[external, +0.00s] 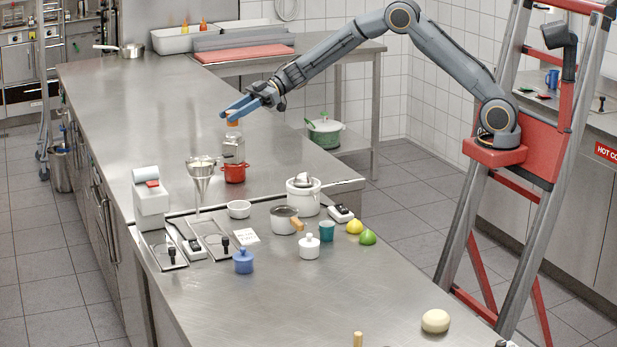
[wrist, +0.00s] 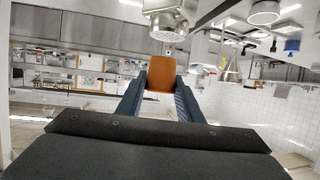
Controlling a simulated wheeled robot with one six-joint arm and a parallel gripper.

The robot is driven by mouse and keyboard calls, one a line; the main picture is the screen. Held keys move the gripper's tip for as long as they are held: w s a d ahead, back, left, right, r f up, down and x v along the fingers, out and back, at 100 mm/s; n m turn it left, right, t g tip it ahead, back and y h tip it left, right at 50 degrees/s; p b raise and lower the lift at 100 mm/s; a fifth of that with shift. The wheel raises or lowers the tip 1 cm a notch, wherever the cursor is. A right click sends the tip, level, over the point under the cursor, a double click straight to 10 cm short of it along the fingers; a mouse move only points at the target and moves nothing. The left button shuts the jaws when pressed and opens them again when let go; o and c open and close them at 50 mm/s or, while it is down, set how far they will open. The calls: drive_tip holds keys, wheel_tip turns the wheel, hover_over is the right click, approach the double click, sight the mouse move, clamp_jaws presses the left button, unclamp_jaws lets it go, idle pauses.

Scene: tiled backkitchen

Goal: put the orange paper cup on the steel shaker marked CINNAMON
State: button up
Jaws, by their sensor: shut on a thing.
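My gripper (external: 236,109) is shut on the orange paper cup (wrist: 160,75), which sits between the two blue fingers in the wrist view. In the external view the cup (external: 233,117) shows partly behind the fingers, above the worktop. A grey steel container, perhaps the CINNAMON shaker (external: 233,142), stands upright just below the cup. A steel round-ended thing (wrist: 166,25) shows close beyond the cup in the wrist view. No marking can be read on either. I cannot tell whether the cup touches the container below.
A white bowl (external: 238,209) and a white pot (external: 303,197) stand nearer. The worktop behind, to the left, is mostly clear.

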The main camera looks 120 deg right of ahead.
drive_tip(key=shift+f, duration=1.3)
drive_tip(key=shift+f, duration=0.1)
drive_tip(key=o, duration=1.1)
